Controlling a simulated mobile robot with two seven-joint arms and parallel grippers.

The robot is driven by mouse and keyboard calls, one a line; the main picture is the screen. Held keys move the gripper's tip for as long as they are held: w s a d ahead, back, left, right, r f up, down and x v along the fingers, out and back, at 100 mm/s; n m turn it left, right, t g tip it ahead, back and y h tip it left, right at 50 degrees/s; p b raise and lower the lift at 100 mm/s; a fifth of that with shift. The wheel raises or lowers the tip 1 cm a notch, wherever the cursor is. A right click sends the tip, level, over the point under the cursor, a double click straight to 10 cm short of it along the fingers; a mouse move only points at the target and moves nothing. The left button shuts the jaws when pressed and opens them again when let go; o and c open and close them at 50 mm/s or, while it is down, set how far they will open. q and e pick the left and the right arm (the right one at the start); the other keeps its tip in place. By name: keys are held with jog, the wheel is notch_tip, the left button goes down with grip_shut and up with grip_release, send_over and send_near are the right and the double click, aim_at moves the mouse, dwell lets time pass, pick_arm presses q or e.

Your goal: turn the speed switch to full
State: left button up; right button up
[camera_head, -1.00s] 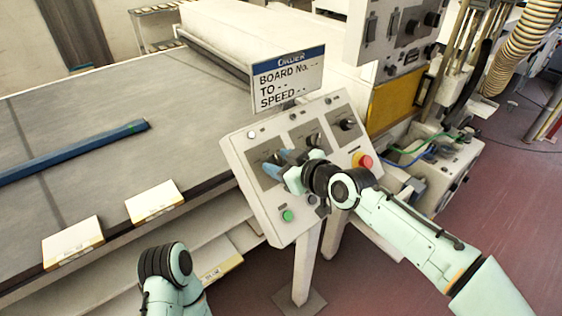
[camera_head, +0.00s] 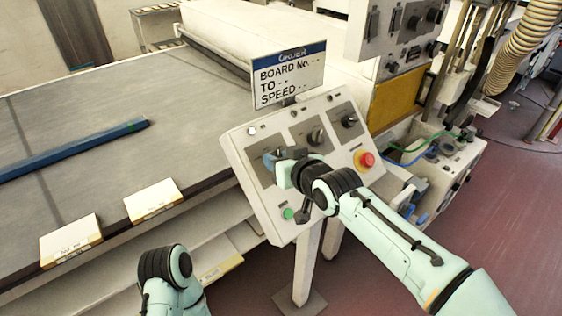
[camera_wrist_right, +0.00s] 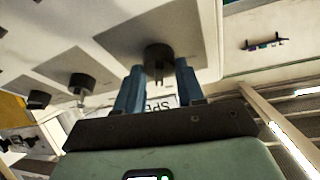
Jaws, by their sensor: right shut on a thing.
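The sloped white control panel (camera_head: 243,160) carries three black rotary switches in a row on grey plates. My right gripper (camera_head: 272,157) has its blue fingers at the leftmost switch and mostly hides it in the head view. In the right wrist view the leftmost switch's black knob (camera_wrist_right: 158,54) sits between the fingers (camera_wrist_right: 159,72), which are shut on it. The middle switch (camera_head: 317,136) and right switch (camera_head: 349,120) are free. The switch labels are too small to read. My left gripper is out of view; only part of that arm shows at the bottom left.
A red stop button (camera_head: 367,159) on yellow and a green button (camera_head: 288,213) are on the same panel. An order sign (camera_head: 288,76) stands behind it, its SPEED line showing dashes. A conveyor (camera_head: 90,105) with a blue bar (camera_head: 75,149) lies left.

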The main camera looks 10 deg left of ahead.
jog(key=m+b, duration=0.1)
jog(key=m, duration=0.1)
jog(key=m+h+b, duration=0.1)
jog(key=m, duration=0.1)
jog(key=shift+s+a+r+t+h, duration=0.1)
jog(key=shift+a+t+h, duration=0.05)
jog(key=shift+t+h, duration=0.15)
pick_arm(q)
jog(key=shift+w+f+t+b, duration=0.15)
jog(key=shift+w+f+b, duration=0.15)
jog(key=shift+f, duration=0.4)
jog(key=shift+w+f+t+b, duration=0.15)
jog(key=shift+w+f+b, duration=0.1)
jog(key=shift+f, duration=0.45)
pick_arm(e)
jog(key=shift+m+h, duration=0.8)
jog(key=shift+m, duration=1.1)
jog(key=o, duration=1)
pick_arm(q)
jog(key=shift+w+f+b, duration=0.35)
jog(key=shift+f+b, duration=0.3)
jog(key=shift+b, duration=0.2)
pick_arm(e)
jog(key=v, duration=1.3)
jog(key=shift+s+r, duration=0.1)
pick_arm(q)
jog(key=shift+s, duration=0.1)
